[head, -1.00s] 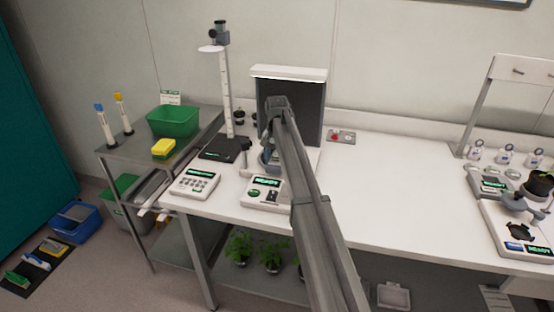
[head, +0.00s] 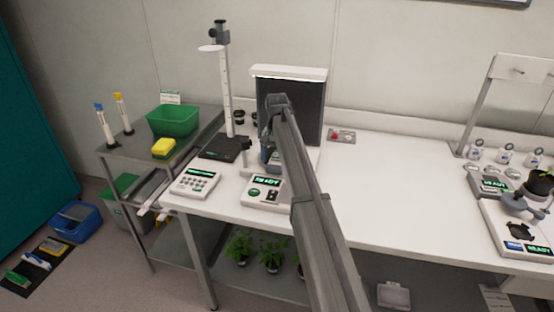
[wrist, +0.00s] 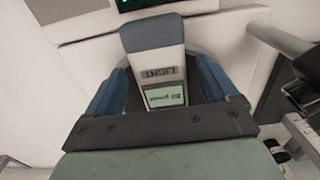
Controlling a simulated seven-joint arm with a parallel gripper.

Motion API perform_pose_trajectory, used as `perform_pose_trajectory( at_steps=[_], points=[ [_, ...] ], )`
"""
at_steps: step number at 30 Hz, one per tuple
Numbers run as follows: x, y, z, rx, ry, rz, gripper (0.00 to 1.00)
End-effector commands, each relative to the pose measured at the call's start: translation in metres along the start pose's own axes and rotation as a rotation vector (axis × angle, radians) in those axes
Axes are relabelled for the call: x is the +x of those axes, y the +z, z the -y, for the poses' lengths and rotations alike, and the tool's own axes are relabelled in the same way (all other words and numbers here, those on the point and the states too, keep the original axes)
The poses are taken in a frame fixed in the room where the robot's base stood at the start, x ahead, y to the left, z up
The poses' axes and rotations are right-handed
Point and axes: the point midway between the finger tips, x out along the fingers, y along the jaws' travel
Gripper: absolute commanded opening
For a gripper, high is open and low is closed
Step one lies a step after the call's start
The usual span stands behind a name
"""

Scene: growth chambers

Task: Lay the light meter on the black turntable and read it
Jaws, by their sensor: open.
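The light meter (wrist: 162,75) shows in the wrist view as a pale body with a grey end, the word LIGHT and a small lit display; the reading is too small to make out surely. My gripper (wrist: 160,82) is open, with one blue finger on each side of the meter. A dark rounded surface (wrist: 205,72) shows partly beside and under the meter; I cannot tell for sure that it is the black turntable. In the head view my gripper (head: 267,150) is low in front of the black backdrop, and my arm hides the meter and turntable.
A dark backdrop (head: 308,105) stands behind my gripper. A white READY console (head: 264,194) is in front, a keypad box (head: 196,182) to its left. A post with a black base (head: 222,147) stands at left.

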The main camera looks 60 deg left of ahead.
Motion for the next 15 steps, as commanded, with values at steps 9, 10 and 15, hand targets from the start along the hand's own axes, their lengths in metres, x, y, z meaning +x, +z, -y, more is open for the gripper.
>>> perform_pose_trajectory(
  at_steps=[9, 10, 15],
  points=[
    [-0.057, -0.001, 0.000, 0.000, -0.001, -0.001, 0.87],
    [-0.062, -0.001, 0.001, 0.000, -0.001, -0.001, 0.87],
    [-0.090, -0.001, 0.000, 0.000, 0.000, -0.001, 0.87]
  ],
)
